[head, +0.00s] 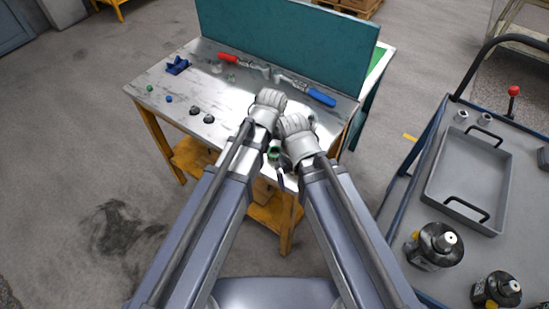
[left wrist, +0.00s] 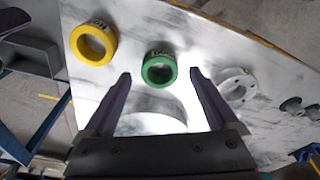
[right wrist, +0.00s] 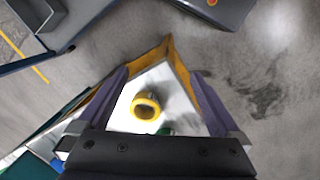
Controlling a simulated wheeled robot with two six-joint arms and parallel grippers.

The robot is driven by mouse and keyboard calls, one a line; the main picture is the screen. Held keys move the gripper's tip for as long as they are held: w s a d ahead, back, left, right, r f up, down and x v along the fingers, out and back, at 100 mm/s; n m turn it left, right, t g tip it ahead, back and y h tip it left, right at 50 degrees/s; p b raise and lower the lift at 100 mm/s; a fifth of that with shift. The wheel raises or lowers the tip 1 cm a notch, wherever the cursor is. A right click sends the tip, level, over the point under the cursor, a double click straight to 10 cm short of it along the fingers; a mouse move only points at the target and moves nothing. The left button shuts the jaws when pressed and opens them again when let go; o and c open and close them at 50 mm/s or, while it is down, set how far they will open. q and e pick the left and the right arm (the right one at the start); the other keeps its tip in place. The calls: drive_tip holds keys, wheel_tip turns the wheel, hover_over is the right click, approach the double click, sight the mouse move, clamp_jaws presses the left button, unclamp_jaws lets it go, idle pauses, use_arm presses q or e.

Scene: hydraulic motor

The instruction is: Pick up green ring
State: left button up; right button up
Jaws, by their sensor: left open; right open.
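The green ring (left wrist: 147,67) lies on the metal table top in the left wrist view, with some lettering on its upper side. My left gripper (left wrist: 160,73) is open above the table, and the ring shows between its fingertips, not gripped. My right gripper (right wrist: 158,73) is open and empty above a corner of the table. A yellow ring (right wrist: 138,112) shows between its fingers in the right wrist view. Only a little of the green ring (right wrist: 165,131) shows there, largely hidden by the gripper body. In the head view my arms cover much of this area.
The yellow ring (left wrist: 78,50) lies left of the green ring in the left wrist view; a grey flanged part (left wrist: 236,85) lies right. A teal panel (head: 285,45) stands along the table's back. A blue-handled tool (head: 321,97) lies before it. A cart (head: 400,215) stands at right.

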use_arm(q)
drive_tip(key=shift+w+f, duration=0.1)
drive_tip(key=shift+f, duration=0.6)
use_arm(e)
drive_tip(key=shift+f, duration=0.65)
use_arm(q)
drive_tip(key=shift+r, duration=0.1)
use_arm(e)
drive_tip(key=shift+r, duration=0.1)
use_arm(q)
drive_tip(key=c, duration=1.4)
wheel_tip(320, 180, up, 10)
drive_tip(key=p, duration=0.9)
drive_tip(key=shift+p, duration=0.4)
use_arm(e)
wheel_tip(320, 180, up, 10)
